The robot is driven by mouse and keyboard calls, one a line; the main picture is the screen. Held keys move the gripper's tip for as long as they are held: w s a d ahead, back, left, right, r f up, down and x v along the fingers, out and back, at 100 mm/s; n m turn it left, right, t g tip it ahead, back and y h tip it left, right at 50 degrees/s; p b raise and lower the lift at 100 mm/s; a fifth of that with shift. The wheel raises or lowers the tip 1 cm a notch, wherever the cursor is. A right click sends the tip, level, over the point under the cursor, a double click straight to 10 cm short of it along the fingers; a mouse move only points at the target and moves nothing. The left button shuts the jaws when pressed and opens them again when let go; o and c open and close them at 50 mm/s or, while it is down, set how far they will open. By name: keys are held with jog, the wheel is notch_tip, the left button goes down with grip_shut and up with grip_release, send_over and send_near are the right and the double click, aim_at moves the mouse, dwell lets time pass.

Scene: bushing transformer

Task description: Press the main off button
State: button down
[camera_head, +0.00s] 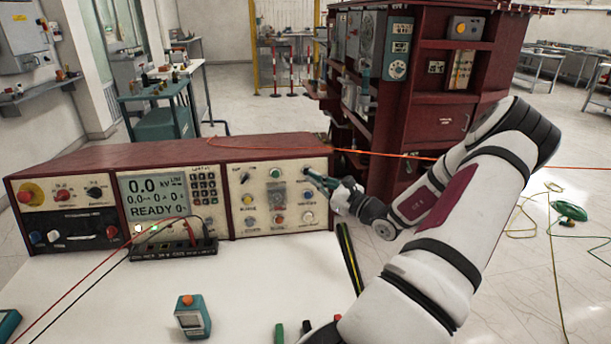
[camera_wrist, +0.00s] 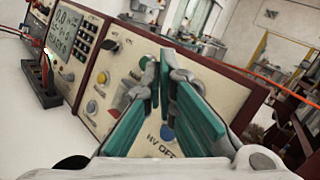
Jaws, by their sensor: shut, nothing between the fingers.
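The maroon control console (camera_head: 150,160) stands on the white table with a beige panel of coloured buttons. Its right section has a green button (camera_head: 275,172), a yellow button (camera_head: 247,199), a red button (camera_head: 278,219) and others. I cannot read which is the main off button. My gripper (camera_head: 308,173) is shut and empty, with teal fingers at the upper right of this section; contact cannot be told. In the wrist view my gripper (camera_wrist: 163,85) covers part of the panel.
The console's left section has a red mushroom button (camera_head: 30,194) on yellow. A black terminal block (camera_head: 172,247) with red and black leads stands in front. A maroon cabinet (camera_head: 420,100) and orange cable (camera_head: 380,154) are behind my arm.

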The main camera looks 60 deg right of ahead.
jog(key=shift+w+d+f+b, duration=0.25)
jog(key=shift+w+d+b, duration=0.1)
jog(key=shift+w+d, duration=0.35)
jog(key=shift+w+d+f+b, duration=0.2)
jog(key=shift+w+d+b, duration=0.25)
jog(key=shift+d, duration=0.3)
jog(key=shift+w+d+f+b, duration=0.25)
jog(key=shift+w+d, duration=0.4)
jog(key=shift+d, duration=0.1)
jog(key=shift+w+d+f, duration=0.1)
jog(key=shift+w+d, duration=0.15)
jog(key=shift+d, duration=0.05)
jog(key=shift+w+d+f, duration=0.1)
jog(key=shift+w+d, duration=0.15)
jog(key=shift+d, duration=0.15)
dwell(0.7)
jog(key=shift+a, duration=0.1)
jog(key=shift+s+a+r+p, duration=0.2)
jog(key=shift+s+a+p, duration=0.1)
jog(key=shift+s+a, duration=0.3)
jog(key=shift+w, duration=0.1)
jog(key=s+a+p, duration=0.1)
jog(key=a, duration=0.1)
jog(key=s+a+r+p, duration=0.1)
jog(key=s, duration=0.1)
jog(key=shift+a+r, duration=0.1)
jog(key=shift+a, duration=0.3)
